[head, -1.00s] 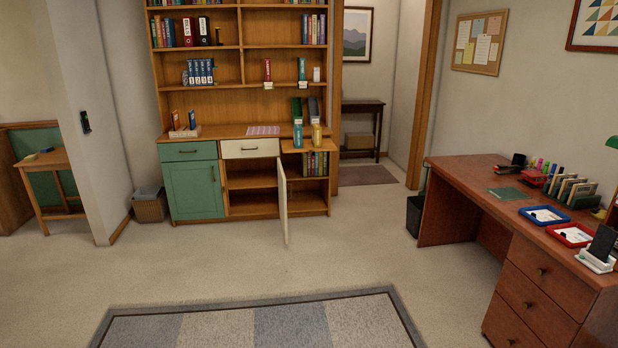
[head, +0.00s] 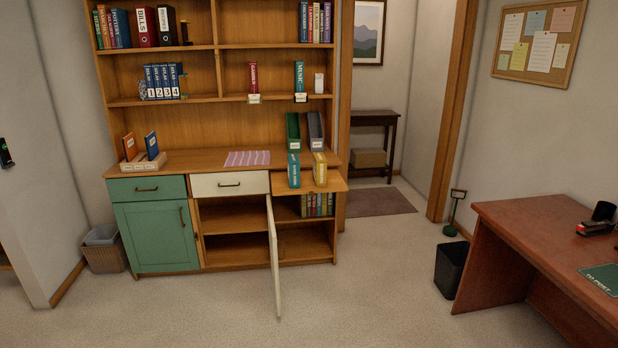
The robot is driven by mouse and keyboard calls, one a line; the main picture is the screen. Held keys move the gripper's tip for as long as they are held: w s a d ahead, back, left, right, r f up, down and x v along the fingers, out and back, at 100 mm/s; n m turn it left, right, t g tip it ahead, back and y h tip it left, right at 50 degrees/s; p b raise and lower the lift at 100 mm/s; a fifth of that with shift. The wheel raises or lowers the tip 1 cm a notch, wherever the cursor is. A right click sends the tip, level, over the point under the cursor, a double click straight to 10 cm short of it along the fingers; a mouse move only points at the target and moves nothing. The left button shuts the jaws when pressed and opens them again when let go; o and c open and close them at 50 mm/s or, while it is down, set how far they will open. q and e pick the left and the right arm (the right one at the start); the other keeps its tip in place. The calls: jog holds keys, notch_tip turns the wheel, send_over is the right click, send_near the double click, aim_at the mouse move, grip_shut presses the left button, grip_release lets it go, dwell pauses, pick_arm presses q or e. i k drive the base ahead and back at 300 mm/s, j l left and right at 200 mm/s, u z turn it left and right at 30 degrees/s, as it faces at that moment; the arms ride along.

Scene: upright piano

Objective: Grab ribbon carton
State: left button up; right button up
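No label reading ribbon shows on anything here. A plain brown carton (head: 369,158) sits on the low shelf of a dark narrow table (head: 374,117) beyond the doorway, right of the bookcase. I cannot tell whether it is the ribbon carton. Neither of my grippers is in view.
A wooden bookcase (head: 190,128) holds binders and books. Its white cabinet door (head: 274,257) stands open into the room, and a pull-out board (head: 325,184) juts out. A black bin (head: 450,268) and reddish desk (head: 545,235) stand at right. Carpet (head: 370,290) between is clear.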

aim_at(319, 160)
jog(key=i, duration=2.25)
